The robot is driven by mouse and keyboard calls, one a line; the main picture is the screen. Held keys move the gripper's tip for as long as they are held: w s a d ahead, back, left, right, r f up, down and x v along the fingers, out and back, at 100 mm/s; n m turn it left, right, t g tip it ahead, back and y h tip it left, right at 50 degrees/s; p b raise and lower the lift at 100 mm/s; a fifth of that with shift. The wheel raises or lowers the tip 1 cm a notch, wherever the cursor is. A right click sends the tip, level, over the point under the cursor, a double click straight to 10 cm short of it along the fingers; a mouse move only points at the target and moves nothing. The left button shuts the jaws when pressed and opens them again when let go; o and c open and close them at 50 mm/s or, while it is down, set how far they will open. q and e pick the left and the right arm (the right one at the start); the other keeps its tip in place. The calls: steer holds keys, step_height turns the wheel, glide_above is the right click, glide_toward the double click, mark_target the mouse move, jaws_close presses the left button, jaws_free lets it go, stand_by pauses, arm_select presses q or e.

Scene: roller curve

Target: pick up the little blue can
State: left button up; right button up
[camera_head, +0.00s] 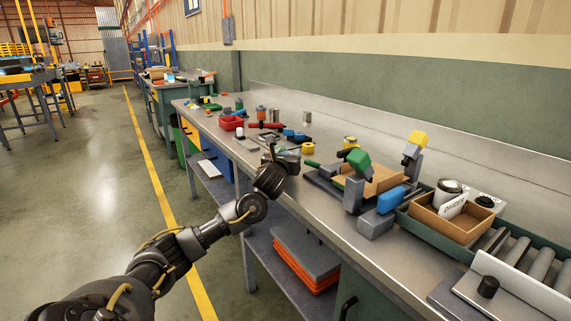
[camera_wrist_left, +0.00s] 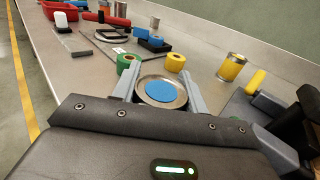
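A small round can (camera_wrist_left: 160,91) with a metal rim and a blue disc on top stands between the fingers of my left gripper (camera_wrist_left: 160,88) in the left wrist view. Its side is mostly hidden from above. The fingers lie on either side, close to its rim; I cannot tell whether they touch it. In the head view my left gripper (camera_head: 287,158) is low over the workbench, and I cannot make out the can clearly there. My right gripper is not in view.
Near the can on the bench (camera_head: 330,212) are a yellow tape roll (camera_wrist_left: 176,62), a green roll (camera_wrist_left: 128,63) and a yellow can (camera_wrist_left: 231,68). A fixture with a green-topped clamp (camera_head: 358,162) and a cardboard box (camera_head: 455,222) stand to the right. A red bin (camera_head: 231,123) is farther back.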

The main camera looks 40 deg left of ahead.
arm_select(q)
steer(key=shift+c, duration=1.4)
steer(key=shift+r, duration=0.45)
step_height(320, 180, up, 2)
steer(key=shift+r, duration=0.2)
steer(key=s+d+r+p, duration=0.1)
steer(key=s+d+r, duration=0.7)
steer(key=s, duration=0.3)
steer(key=shift+s+r, duration=0.2)
steer(key=shift+r, duration=0.65)
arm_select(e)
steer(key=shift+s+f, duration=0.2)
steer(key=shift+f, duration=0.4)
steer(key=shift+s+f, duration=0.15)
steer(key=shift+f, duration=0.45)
arm_select(q)
steer(key=shift+d, duration=0.1)
